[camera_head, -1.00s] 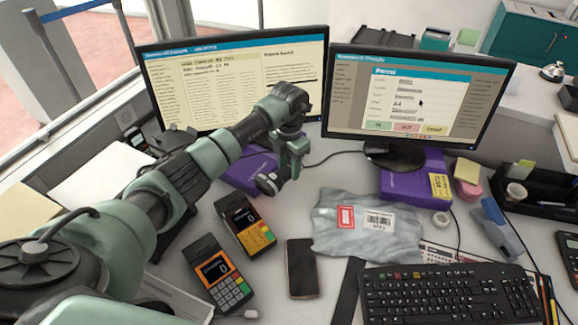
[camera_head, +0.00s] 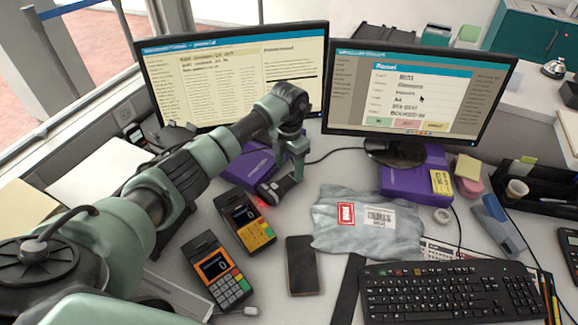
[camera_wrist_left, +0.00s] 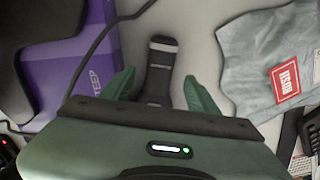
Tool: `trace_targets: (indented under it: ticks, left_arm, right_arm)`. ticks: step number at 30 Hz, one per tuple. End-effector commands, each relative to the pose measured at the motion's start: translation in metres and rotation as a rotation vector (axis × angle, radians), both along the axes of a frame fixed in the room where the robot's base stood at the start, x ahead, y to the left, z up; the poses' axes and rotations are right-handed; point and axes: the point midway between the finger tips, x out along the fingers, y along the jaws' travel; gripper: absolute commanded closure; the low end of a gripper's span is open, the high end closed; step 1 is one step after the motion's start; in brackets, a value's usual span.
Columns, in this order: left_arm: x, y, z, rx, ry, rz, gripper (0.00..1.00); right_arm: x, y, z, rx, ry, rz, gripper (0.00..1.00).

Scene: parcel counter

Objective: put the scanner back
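The scanner (camera_head: 274,189) is dark and lies on the counter beside the left purple box, with a red glow at its near end. My left gripper (camera_head: 297,160) is right above it. In the left wrist view the scanner (camera_wrist_left: 158,75) lies between the two green fingertips of my left gripper (camera_wrist_left: 160,90), with a narrow gap on each side. The fingers look open, not closed on it. The gripper body hides the scanner's lower end. I cannot make out a scanner holder for certain. My right gripper is not in view.
Two payment terminals (camera_head: 246,220) (camera_head: 217,272) and a phone (camera_head: 301,265) lie near my left arm. A grey parcel bag (camera_head: 335,235) lies to the right, with a keyboard (camera_head: 450,292) in front. Two monitors stand behind; a cable crosses the counter beside the box.

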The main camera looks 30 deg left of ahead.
Motion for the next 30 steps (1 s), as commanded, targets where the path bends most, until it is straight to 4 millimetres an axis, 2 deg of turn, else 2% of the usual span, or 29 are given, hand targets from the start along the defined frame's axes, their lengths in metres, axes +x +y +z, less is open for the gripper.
trace_targets:
  ticks: [5,9,11,21,25,30]
  left_arm:
    - [0.0,0.0,0.002,0.0,0.0,0.0,0.41]
    - [0.0,0.0,0.017,-0.001,0.0,0.0,0.41]
    - [0.001,0.001,0.022,0.001,-0.004,0.0,0.41]
    - [0.001,0.001,0.097,0.002,-0.005,-0.001,0.41]
    - [0.001,0.0,0.117,0.001,-0.003,0.0,0.41]
    - [0.0,0.0,0.13,0.001,-0.001,0.0,0.41]
  right_arm:
    - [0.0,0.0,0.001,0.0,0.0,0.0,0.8]
    - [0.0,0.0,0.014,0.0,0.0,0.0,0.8]
    - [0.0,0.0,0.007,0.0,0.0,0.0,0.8]
    - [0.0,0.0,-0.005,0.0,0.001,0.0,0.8]
    - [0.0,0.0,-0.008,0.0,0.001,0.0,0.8]
    - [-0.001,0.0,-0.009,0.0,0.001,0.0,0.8]
